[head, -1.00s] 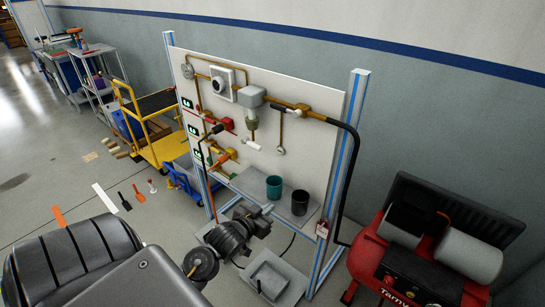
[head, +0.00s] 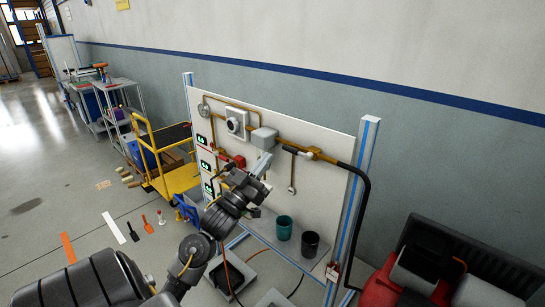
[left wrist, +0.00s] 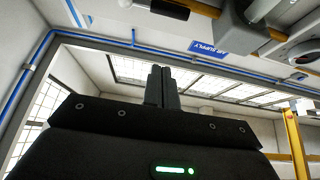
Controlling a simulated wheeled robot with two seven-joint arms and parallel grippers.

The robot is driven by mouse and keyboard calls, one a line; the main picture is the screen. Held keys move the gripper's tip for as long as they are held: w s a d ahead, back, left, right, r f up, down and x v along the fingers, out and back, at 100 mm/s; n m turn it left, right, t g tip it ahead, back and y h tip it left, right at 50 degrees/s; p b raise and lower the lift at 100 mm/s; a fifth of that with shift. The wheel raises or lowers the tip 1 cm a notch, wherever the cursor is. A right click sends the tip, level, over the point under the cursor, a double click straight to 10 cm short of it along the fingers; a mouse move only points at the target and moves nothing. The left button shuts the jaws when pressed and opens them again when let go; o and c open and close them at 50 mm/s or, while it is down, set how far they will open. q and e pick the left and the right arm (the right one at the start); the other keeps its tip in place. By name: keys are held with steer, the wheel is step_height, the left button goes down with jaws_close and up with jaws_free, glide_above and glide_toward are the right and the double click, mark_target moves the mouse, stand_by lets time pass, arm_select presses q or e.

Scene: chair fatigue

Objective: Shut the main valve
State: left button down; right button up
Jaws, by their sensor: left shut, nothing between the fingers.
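The upright white board (head: 335,195) carries brass pipes and fittings. A valve with a pale handle (head: 304,154) sits on the upper pipe at right, beside the black hose. A red valve part (head: 239,161) sits lower left. No label in the head view tells which is the main valve. My left gripper (head: 265,163) is in front of the board, just below the grey box (head: 264,139) and left of the pale handle. Its fingers are together and empty, also in the left wrist view (left wrist: 162,86). It hides part of the lower pipework. My right gripper is not in view.
A teal cup (head: 284,228) and a black cup (head: 310,243) stand on the board's shelf. A red compressor (head: 380,290) is at lower right, a yellow cart (head: 178,180) at left. An AIR SUPPLY sign (left wrist: 207,48) shows in the left wrist view.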

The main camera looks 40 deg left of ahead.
arm_select(q)
step_height(320, 180, up, 5)
steer(key=p, duration=0.4)
glide_above(285, 150)
steer(key=s+d, duration=0.1)
steer(key=s, duration=0.2)
steer(key=f, duration=0.2)
steer(key=w+f, duration=0.1)
steer(key=f, duration=0.1)
steer(key=shift+w+d+f+p, duration=0.1)
steer(key=shift+d+p, duration=0.1)
steer(key=shift+p, duration=0.2)
steer(key=shift+f, duration=0.1)
steer(key=shift+f+n, duration=0.1)
steer(key=shift+n, duration=0.3)
